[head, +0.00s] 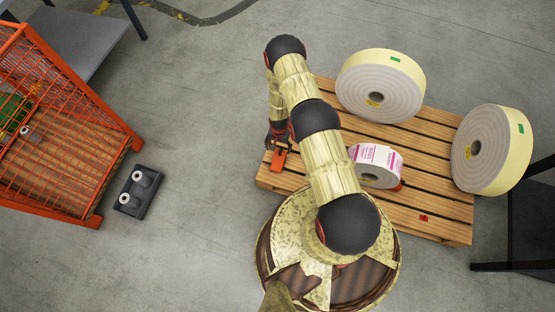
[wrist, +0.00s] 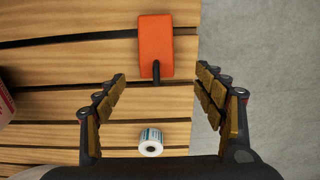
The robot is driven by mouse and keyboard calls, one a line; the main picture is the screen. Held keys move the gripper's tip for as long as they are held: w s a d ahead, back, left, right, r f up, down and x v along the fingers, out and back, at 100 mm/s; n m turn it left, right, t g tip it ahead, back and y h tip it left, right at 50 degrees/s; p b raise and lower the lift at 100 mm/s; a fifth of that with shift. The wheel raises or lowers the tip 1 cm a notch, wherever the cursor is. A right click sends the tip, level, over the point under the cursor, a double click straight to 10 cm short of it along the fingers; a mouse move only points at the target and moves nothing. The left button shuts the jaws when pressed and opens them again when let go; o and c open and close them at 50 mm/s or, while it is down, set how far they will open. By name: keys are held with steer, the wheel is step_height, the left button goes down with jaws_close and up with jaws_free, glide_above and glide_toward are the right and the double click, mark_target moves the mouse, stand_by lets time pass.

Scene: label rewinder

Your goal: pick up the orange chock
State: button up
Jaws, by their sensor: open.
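The orange chock (wrist: 155,45) lies on the wooden pallet in the wrist view, with a short dark handle or peg at its near end. It also shows at the pallet's left edge in the head view (head: 278,160). My gripper (wrist: 160,85) is open and empty, its two fingers spread to the left and right with the chock ahead of and between their lines. In the head view my gripper (head: 278,138) hangs over the pallet's left edge, close beside the chock. I cannot tell the height of the fingertips above it.
The pallet (head: 430,228) carries large cream rolls (head: 380,85), (head: 490,150) and a pink-and-white label roll (head: 376,165). A small label roll (wrist: 150,142) lies between my fingers' bases in the wrist view. An orange mesh cage (head: 60,120) and a dark tray (head: 139,191) stand left on open floor.

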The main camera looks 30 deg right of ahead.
mark_target(280, 152)
steer(key=f+b, duration=0.1)
steer(key=f, duration=0.1)
steer(key=f+b, duration=0.1)
steer(key=f, duration=0.2)
steer(key=f+b, duration=0.1)
steer(key=f, duration=0.1)
steer(key=shift+s+d+f, duration=0.15)
steer(key=shift+s+d, duration=0.1)
steer(key=c, duration=0.4)
jaws_close()
stand_by(0.4)
